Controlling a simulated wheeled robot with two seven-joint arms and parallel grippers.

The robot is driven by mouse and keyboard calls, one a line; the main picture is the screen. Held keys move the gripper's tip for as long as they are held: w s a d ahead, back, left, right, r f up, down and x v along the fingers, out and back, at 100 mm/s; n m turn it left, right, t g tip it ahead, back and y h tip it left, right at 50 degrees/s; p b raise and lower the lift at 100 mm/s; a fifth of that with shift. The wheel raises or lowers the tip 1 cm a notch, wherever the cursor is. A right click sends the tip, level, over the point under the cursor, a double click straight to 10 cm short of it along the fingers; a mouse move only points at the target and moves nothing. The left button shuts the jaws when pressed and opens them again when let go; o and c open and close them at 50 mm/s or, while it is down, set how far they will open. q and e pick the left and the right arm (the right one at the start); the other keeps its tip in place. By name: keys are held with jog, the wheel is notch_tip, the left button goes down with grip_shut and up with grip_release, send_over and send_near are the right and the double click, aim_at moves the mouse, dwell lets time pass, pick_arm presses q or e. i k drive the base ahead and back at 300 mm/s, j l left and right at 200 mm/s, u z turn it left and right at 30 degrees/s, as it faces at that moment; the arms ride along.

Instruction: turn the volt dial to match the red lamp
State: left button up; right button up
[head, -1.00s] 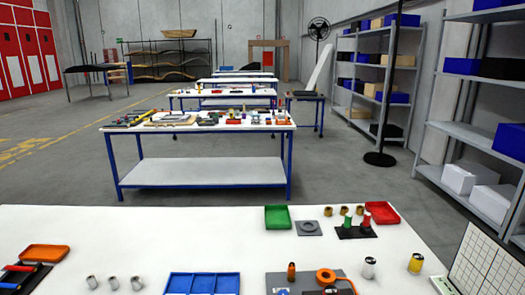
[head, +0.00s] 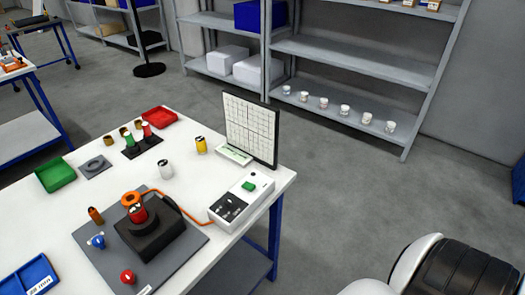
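A white control box (head: 241,200) stands at the table's right edge. It has a green part on top and a dark panel with small marks; I cannot make out a volt dial or its setting. An orange cable (head: 190,216) runs from it to an orange ring (head: 131,198) over a black block (head: 153,240). A red piece (head: 138,214) sits on that block, beside the ring. A red knob-like piece (head: 128,276) and a blue one (head: 97,241) sit on the grey plate (head: 99,265). Which piece is the red lamp is unclear. Neither gripper shows.
A gridded panel (head: 251,128) stands upright behind the box. White (head: 166,169) and yellow (head: 201,145) cylinders, a green tray (head: 55,174) and a red tray (head: 158,119) are on the white table.

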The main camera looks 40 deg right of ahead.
aim_at(228, 202)
jog(key=z, duration=1)
